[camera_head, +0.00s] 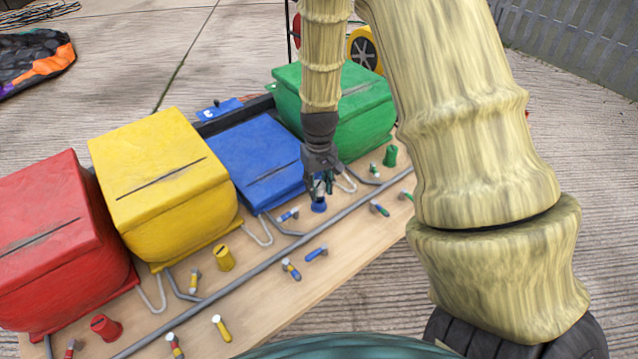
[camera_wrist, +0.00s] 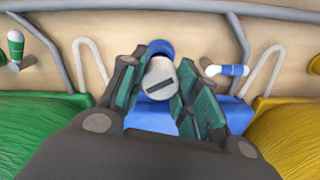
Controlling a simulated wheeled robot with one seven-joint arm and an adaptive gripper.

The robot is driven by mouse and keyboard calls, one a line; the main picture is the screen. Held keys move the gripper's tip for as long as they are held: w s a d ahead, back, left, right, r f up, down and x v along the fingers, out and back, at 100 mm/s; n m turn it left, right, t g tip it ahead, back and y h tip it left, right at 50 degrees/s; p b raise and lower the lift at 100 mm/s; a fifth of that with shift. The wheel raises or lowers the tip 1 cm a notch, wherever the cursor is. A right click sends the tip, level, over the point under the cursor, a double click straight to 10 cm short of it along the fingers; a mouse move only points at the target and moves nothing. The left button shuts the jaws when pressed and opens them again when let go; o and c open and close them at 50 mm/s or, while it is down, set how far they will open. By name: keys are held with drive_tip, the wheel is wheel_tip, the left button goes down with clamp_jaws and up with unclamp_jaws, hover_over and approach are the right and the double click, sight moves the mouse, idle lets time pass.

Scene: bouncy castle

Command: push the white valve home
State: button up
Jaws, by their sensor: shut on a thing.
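The white valve (camera_wrist: 158,78) shows in the wrist view as a round white end with a dark slot, between my fingers. A blue fitting (camera_wrist: 160,48) shows just behind it, and this fitting (camera_head: 318,207) stands on the wooden board in the head view. My gripper (camera_head: 321,183) points down over the fitting, in front of the blue box (camera_head: 250,150). In the wrist view my gripper (camera_wrist: 165,92) is shut on the valve, with green pads on either side. My fingers hide most of the valve in the head view, and I cannot tell how deep it sits.
Red (camera_head: 45,235), yellow (camera_head: 165,165) and green (camera_head: 350,105) boxes flank the blue one. A grey pipe (camera_head: 255,262) runs along the board (camera_head: 290,305), with several small coloured handles beside it. Yellow (camera_head: 225,259), red (camera_head: 106,327) and green (camera_head: 390,156) fittings stand nearby.

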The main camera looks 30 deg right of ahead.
drive_tip(key=shift+f, duration=0.5)
idle(0.3)
drive_tip(key=shift+p, duration=0.5)
drive_tip(key=shift+f, duration=0.5)
idle(0.7)
drive_tip(key=shift+p, duration=0.45)
drive_tip(key=shift+f, duration=0.5)
idle(0.5)
drive_tip(key=o, duration=1)
wheel_tip(320, 180, up, 12)
drive_tip(key=shift+f, duration=0.1)
